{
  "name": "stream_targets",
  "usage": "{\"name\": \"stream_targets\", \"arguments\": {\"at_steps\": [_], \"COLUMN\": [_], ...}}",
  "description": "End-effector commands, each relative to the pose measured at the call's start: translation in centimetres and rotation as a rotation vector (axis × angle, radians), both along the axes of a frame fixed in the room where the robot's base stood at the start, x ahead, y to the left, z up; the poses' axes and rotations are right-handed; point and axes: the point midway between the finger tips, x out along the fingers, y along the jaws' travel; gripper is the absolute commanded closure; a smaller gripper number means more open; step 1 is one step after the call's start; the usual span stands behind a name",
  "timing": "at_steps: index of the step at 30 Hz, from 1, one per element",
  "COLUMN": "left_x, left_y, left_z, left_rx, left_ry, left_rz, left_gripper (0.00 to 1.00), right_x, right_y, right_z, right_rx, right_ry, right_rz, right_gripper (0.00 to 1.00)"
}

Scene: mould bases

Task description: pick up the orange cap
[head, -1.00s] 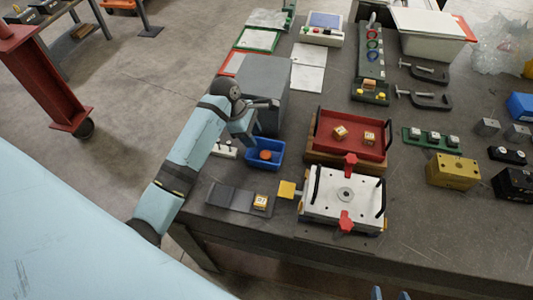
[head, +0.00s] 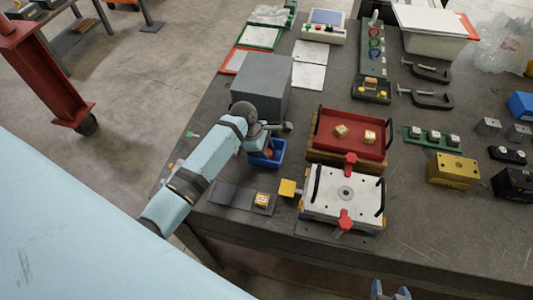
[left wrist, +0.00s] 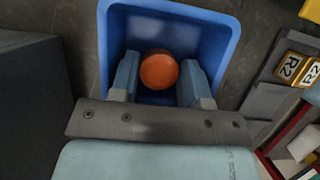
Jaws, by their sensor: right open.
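The orange cap (left wrist: 158,70) is round and lies in a small blue bin (left wrist: 222,40). In the head view the cap (head: 268,153) is mostly hidden behind my left gripper (head: 259,146), which points down into the blue bin (head: 272,163). In the left wrist view my left gripper (left wrist: 158,77) is open, with one finger on each side of the cap. I cannot tell how far the fingertips are above the bin floor. My right gripper (head: 390,293) is open at the bottom edge of the head view, far from the bin.
A grey box (head: 262,85) stands behind the bin. A dark tray (head: 232,195) with a yellow block (head: 262,198) lies in front. A red tray (head: 352,145) and a white mould plate (head: 343,195) with red clamps are to the right.

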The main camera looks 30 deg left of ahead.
Motion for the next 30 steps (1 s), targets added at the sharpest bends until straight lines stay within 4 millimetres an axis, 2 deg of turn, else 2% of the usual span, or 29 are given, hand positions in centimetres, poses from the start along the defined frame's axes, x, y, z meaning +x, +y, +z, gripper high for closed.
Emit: {"name": "stream_targets", "arguments": {"at_steps": [1,3,14,19,23,30], "left_x": [0.0,0.0,0.0,0.1,0.1,0.1], "left_y": [0.0,0.0,0.0,0.0,0.0,0.0], "left_z": [0.0,0.0,0.1,0.8,2.2,7.5], "left_rx": [0.0,0.0,0.0,-0.001,-0.001,0.0], "left_ry": [0.0,0.0,0.0,-0.002,-0.004,-0.006], "left_rz": [0.0,0.0,0.0,0.001,0.0,-0.001], "left_gripper": [0.69,0.85,0.86,0.86,0.86,0.86], "right_x": [-0.1,-0.1,0.0,0.0,-0.1,-0.2], "right_y": [0.0,0.0,0.1,0.1,0.1,-0.1], "right_z": [0.0,0.0,0.4,0.3,0.1,-0.1], "right_rx": [-0.001,-0.002,0.0,-0.002,-0.007,-0.02], "right_ry": [0.001,0.002,-0.006,-0.008,-0.008,-0.012], "right_rz": [0.002,0.003,0.008,0.009,0.013,0.026], "right_gripper": [0.39,0.39,0.39,0.39,0.39,0.39]}}
